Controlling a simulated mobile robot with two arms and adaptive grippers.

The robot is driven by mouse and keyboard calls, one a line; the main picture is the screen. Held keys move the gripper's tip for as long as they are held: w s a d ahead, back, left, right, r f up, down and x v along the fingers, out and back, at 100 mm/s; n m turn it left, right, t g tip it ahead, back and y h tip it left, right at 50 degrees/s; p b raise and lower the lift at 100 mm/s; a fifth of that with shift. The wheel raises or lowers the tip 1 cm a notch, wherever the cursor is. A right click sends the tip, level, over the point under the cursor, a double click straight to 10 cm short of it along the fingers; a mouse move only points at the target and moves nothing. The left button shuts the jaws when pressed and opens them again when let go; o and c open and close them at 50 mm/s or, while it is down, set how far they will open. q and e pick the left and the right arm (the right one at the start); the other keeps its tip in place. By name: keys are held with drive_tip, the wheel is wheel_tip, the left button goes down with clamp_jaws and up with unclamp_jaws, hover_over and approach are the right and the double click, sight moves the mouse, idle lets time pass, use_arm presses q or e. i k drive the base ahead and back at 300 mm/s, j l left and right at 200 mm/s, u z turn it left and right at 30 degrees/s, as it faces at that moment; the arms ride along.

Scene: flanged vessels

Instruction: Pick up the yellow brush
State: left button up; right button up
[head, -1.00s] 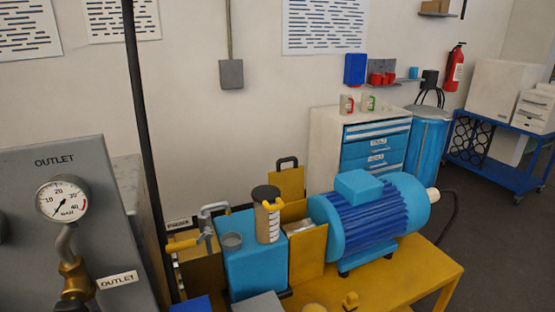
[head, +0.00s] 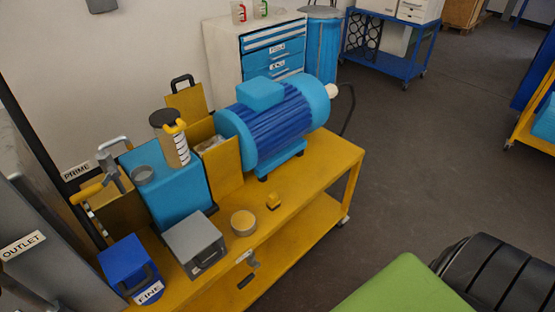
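I cannot make out a clear brush. A yellow-handled valve (head: 92,188) is at the bench's left end. Neither of my grippers is in view.
The bench holds a blue motor (head: 272,122), a blue tank (head: 168,185), a grey box (head: 194,245) and a blue box (head: 130,268). A green surface (head: 405,287) and a black ribbed object (head: 490,278) are at bottom right. Open floor (head: 420,150) lies between.

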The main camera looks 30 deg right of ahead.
sight(273, 203)
drive_tip(key=z, duration=1)
